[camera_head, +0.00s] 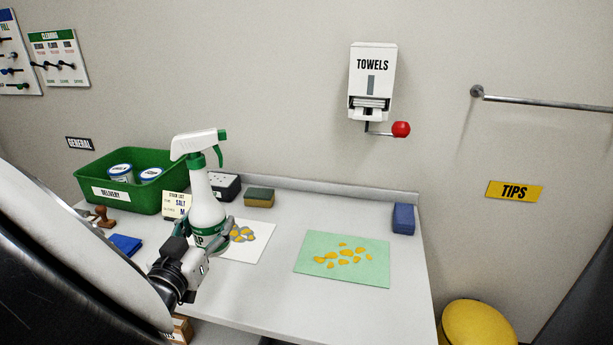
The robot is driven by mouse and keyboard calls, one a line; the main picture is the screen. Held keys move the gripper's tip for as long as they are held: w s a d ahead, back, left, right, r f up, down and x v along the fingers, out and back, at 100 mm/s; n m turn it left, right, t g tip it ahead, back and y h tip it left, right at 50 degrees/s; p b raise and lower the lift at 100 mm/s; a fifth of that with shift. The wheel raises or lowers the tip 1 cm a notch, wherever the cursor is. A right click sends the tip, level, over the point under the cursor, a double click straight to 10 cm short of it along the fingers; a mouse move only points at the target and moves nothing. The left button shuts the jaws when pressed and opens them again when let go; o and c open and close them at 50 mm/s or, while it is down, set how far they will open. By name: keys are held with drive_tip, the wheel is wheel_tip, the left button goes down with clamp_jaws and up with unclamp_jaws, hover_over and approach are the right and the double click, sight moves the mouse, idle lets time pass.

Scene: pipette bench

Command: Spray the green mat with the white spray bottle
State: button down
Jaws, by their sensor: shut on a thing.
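The white spray bottle (206,197) has a white head, a green trigger and nozzle, and a green label band. It stands upright in my gripper (212,243), which is shut on its lower body. Its base is hidden by the gripper, so I cannot tell whether it touches the bench. The green mat (312,244) lies flat on the bench to the right, with several orange-yellow patches on it. The bottle is left of the mat and apart from it. A white sheet with grey and yellow patches (258,252) lies just behind and right of the gripper.
A green delivery bin (148,199) with white tubs stands at the back left. A sponge (259,197) and a blue block (403,219) stand near the back edge. A blue cloth (125,244) lies left. The bench (300,306) is clear in front of the mat. A towel dispenser (371,75) hangs above.

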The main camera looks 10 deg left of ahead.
drive_tip(key=w+f+b, duration=0.1)
drive_tip(key=f+b, duration=0.3)
drive_tip(key=w+f+b, duration=0.1)
drive_tip(key=f+b, duration=0.4)
drive_tip(key=w+f+b, duration=0.1)
drive_tip(key=f+b, duration=0.3)
drive_tip(key=shift+f, duration=0.35)
drive_tip(key=shift+f, duration=0.35)
idle(0.8)
drive_tip(key=shift+c, duration=2.4)
unclamp_jaws()
drive_tip(key=shift+f, duration=0.1)
